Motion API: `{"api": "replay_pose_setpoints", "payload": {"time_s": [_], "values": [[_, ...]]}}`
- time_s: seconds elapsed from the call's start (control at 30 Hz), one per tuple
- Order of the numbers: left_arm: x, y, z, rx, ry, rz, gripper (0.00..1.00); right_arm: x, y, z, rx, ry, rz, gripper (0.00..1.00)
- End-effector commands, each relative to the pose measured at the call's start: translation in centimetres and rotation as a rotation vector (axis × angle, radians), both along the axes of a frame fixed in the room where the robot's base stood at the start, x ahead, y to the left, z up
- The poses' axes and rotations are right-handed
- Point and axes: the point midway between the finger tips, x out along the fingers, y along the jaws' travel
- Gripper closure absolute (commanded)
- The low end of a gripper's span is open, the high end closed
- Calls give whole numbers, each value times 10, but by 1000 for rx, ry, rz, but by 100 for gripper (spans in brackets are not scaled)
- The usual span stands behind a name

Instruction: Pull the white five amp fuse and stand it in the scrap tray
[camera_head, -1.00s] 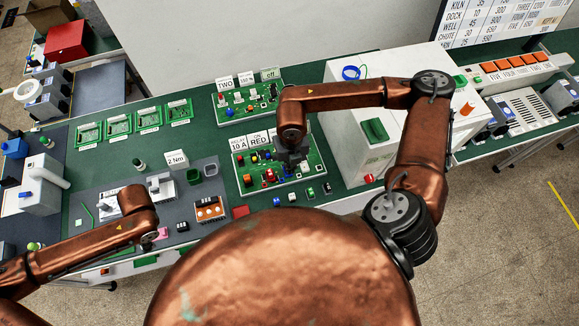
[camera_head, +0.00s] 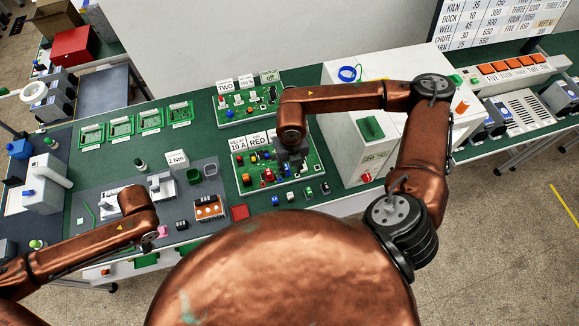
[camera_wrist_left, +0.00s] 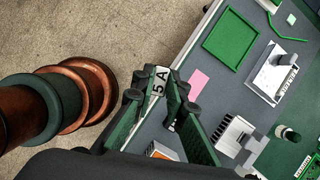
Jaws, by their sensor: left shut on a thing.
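My left gripper (camera_wrist_left: 166,108) is shut on a white fuse (camera_wrist_left: 158,84) marked "5 A", seen between the fingers in the left wrist view. In the head view, the left arm's wrist hides most of this gripper (camera_head: 150,235), close to the bench's front edge; the fuse cannot be made out there. My right gripper (camera_head: 292,158) is over the right side of the front green circuit board (camera_head: 253,182); its fingertips are too small and dark to read. A flat green tray (camera_wrist_left: 231,38) lies beyond the left gripper in the wrist view; I cannot tell whether it is the scrap tray.
A pink card (camera_wrist_left: 199,82) lies between the gripper and the green tray. A grey block with slots (camera_wrist_left: 234,135) stands close to the right. In the head view, a white cabinet (camera_head: 352,150) stands beside the right arm, and a red pad (camera_head: 240,212) lies near the front edge.

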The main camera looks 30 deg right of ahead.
Motion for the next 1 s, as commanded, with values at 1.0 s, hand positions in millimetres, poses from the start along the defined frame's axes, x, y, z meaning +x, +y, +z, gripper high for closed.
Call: {"api": "replay_pose_setpoints", "payload": {"time_s": [1.0], "values": [[3, 0, 23, 0, 2, 0, 100, 3, 0, 28, 0, 2, 0, 72]]}}
